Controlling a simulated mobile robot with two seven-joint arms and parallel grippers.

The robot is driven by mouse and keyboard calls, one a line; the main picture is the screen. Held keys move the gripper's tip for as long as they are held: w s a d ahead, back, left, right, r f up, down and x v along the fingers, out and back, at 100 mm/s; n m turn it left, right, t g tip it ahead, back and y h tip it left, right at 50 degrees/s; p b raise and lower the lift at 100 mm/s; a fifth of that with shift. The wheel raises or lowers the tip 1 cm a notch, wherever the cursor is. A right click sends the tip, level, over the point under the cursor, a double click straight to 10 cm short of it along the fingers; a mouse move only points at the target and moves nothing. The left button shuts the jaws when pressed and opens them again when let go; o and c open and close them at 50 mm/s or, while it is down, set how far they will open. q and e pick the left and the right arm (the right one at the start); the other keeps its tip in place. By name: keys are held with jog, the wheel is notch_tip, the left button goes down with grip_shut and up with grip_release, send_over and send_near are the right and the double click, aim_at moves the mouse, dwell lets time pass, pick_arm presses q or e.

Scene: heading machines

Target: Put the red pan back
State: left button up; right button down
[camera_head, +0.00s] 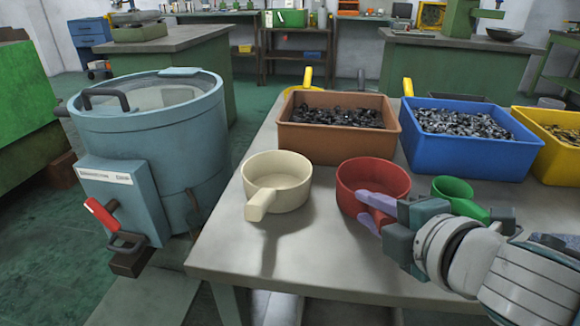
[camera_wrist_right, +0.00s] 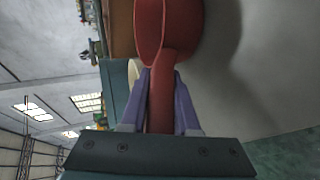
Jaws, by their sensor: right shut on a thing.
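The red pan (camera_head: 372,180) is at the table's front half, between a cream pan and a green pan. My right gripper (camera_head: 377,205) is shut on the red pan's handle. In the right wrist view the handle runs between the two purple fingers (camera_wrist_right: 160,100), and the red pan's bowl (camera_wrist_right: 170,30) is beyond them. I cannot tell whether the pan rests on the table or is slightly above it. My left gripper is not in view.
The cream pan (camera_head: 277,182) stands left of the red pan, and the green pan (camera_head: 455,192) is close on its right. Brown (camera_head: 338,142), blue (camera_head: 455,155) and yellow (camera_head: 560,155) bins of parts stand behind. A blue-grey drum machine (camera_head: 150,150) is left of the table (camera_head: 300,255).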

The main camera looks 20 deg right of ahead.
jog(key=shift+f, duration=0.15)
jog(key=c, duration=0.7)
grip_release()
jog(key=shift+o, duration=0.2)
